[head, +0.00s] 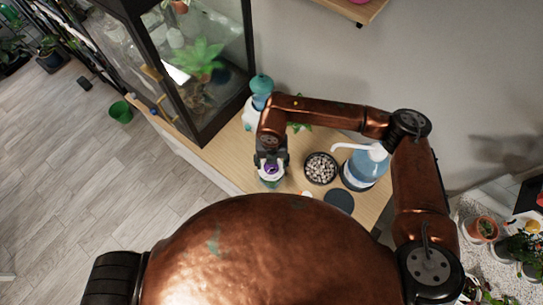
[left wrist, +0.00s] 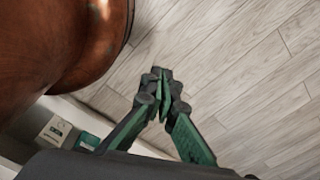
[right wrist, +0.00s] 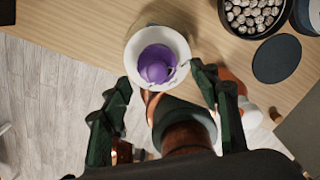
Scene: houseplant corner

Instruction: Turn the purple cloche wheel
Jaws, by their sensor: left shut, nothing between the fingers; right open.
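The purple cloche wheel (right wrist: 155,63) is a rounded purple piece in the middle of a white, round-rimmed top (right wrist: 134,48) in the right wrist view. In the head view the purple wheel (head: 270,169) is small and partly covered by my right gripper (head: 271,162). My right gripper (right wrist: 160,80) is open, its two fingers apart on the near side of the wheel, with nothing held. Whether a finger touches the white rim cannot be told. My left gripper (left wrist: 162,82) is shut and empty above the floor, away from the table.
On the wooden table (head: 220,158) are a bowl of pebbles (head: 321,168), a blue bottle with a white pump (head: 365,166), a dark disc (head: 340,200) and a teal-topped bottle (head: 261,86). A glass plant case (head: 198,128) stands at the left. A green bucket (head: 120,112) is on the floor.

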